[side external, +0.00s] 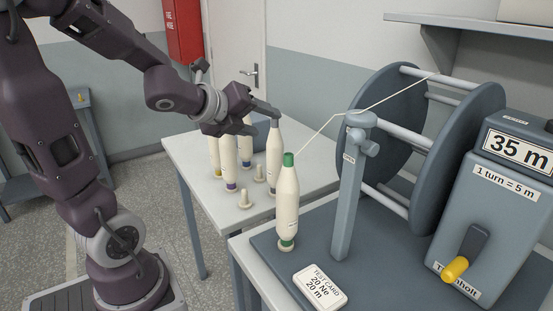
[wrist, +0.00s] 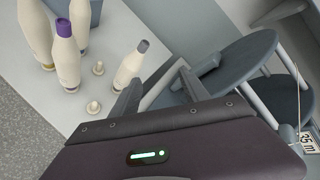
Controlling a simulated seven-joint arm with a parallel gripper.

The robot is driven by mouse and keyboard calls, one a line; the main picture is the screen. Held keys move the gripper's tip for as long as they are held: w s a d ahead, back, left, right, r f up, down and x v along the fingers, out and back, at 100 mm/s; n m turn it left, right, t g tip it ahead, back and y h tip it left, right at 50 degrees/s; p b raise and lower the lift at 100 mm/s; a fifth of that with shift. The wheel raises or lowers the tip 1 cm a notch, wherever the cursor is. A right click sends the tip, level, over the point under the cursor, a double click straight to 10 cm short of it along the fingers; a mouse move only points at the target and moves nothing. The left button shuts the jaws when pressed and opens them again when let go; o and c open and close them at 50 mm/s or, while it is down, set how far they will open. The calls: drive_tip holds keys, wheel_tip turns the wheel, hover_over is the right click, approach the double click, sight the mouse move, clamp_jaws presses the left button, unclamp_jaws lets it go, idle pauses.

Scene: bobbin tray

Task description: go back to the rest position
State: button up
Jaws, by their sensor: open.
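My gripper (side external: 264,121) is open, at the upper part of a grey-topped bobbin (side external: 274,158) in the side external view. In the wrist view my gripper (wrist: 158,76) has its fingers spread with nothing between them. There the grey-topped bobbin (wrist: 130,64) stands left of the left finger, outside the gap; whether they touch I cannot tell. A green-topped bobbin (side external: 287,205) stands upright on the reel's base, with thread near its top running to a guide post (side external: 350,190) and the reel (side external: 392,125).
Several other bobbins stand on the pale table (side external: 190,150), one purple-topped (wrist: 66,55), beside two short empty pegs (side external: 244,198). A counter box (side external: 505,190) reads 35 m. A test card (side external: 320,287) lies in front. Open floor lies left of the table.

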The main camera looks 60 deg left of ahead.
drive_tip(key=s+d+f+n+g+h, duration=0.2)
drive_tip(key=s+d+n+g, duration=0.4)
drive_tip(key=s+d+n, duration=1)
drive_tip(key=s+n+h, duration=0.1)
drive_tip(key=s+n, duration=0.1)
drive_tip(key=n, duration=0.5)
drive_tip(key=shift+s+d, duration=0.15)
drive_tip(key=shift+s, duration=0.2)
idle(2.3)
